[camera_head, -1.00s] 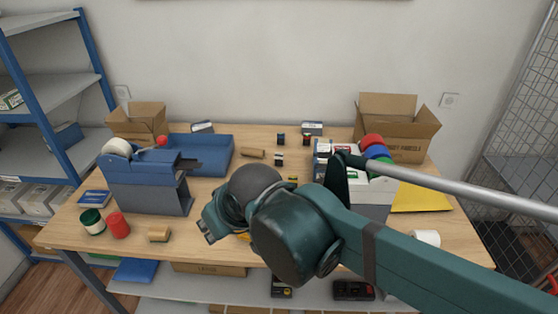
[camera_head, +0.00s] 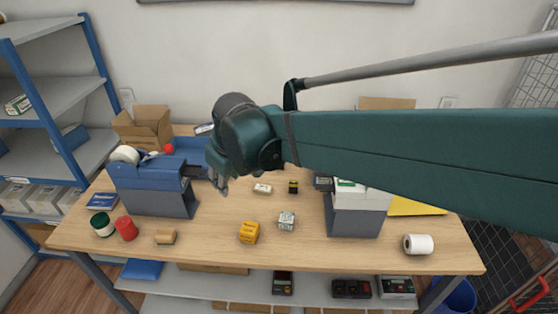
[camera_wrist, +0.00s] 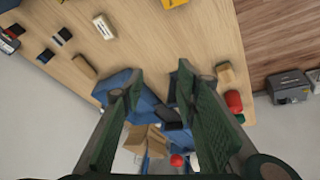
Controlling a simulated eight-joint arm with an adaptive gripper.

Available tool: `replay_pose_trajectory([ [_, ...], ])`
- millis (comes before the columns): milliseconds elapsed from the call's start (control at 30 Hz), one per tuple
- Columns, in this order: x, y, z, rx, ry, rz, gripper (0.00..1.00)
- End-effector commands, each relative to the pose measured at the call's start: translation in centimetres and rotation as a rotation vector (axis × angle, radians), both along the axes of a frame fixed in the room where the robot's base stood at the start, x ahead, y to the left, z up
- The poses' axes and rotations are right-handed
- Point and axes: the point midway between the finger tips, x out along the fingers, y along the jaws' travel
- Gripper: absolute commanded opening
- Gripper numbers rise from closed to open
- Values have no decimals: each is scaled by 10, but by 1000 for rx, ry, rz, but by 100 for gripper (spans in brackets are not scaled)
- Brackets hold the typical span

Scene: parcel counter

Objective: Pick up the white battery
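A small white block with a dark mark, which looks like the white battery (camera_head: 262,188), lies on the middle of the wooden table in the head view. It also shows near the upper left of the wrist view (camera_wrist: 104,27). My gripper (camera_head: 219,184) is above the table, left of the white block, pointing down. In the wrist view its two green fingers (camera_wrist: 157,78) are spread apart with nothing held between them. The white block is clear of the fingers.
A black-and-yellow item (camera_head: 293,187) lies right of the white block. A blue-grey dispenser (camera_head: 160,199) stands left. A paper roll (camera_head: 418,244) lies front right. My arm hides the table's back right.

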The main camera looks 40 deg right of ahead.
Motion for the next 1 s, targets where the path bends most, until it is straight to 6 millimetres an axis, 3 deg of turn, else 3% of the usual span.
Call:
replay_pose_trajectory([
  [467,55,-63,7,-49,106,88,30],
  [1000,103,-143,-11,-74,222,202,30],
])
